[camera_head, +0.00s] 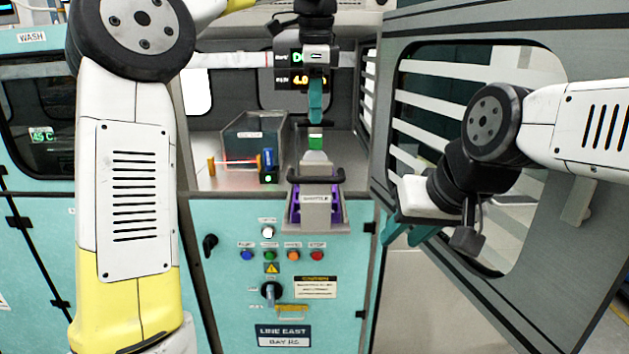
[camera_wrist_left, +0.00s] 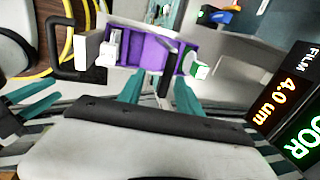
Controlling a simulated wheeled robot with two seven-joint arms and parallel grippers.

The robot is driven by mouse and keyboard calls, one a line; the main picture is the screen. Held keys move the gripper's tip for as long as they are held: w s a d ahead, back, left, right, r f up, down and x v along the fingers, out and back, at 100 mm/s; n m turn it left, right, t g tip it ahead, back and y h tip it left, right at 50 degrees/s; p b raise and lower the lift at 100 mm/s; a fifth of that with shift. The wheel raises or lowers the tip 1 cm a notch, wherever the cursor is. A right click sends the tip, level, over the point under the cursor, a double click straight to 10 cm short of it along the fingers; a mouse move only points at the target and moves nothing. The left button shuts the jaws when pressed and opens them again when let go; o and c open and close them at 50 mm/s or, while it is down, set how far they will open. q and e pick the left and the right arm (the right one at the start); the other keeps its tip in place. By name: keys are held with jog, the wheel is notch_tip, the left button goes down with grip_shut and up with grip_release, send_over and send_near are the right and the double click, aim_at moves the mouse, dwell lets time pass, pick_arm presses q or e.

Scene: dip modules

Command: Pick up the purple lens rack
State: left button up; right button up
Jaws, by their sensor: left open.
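My left gripper (camera_head: 316,104) points down above the rack's far end. In the left wrist view its teal fingers (camera_wrist_left: 159,90) are apart and empty, with a black bar of the rack showing between them. My right gripper (camera_head: 408,234) is open and empty, to the right of the rack by the open door.
A grey bin (camera_head: 252,138) and a blue device (camera_head: 267,162) stand left of the rack in the chamber. The open door (camera_head: 400,20) with its slatted window bounds the right side. A button panel (camera_head: 282,256) lies below.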

pick_arm(q)
jog(key=w+x, duration=0.1)
jog(key=x, duration=0.7)
jog(key=shift+w+r, duration=0.1)
jog(key=shift+r, duration=0.05)
grip_shut()
jog(key=shift+r, duration=0.1)
dwell(1.1)
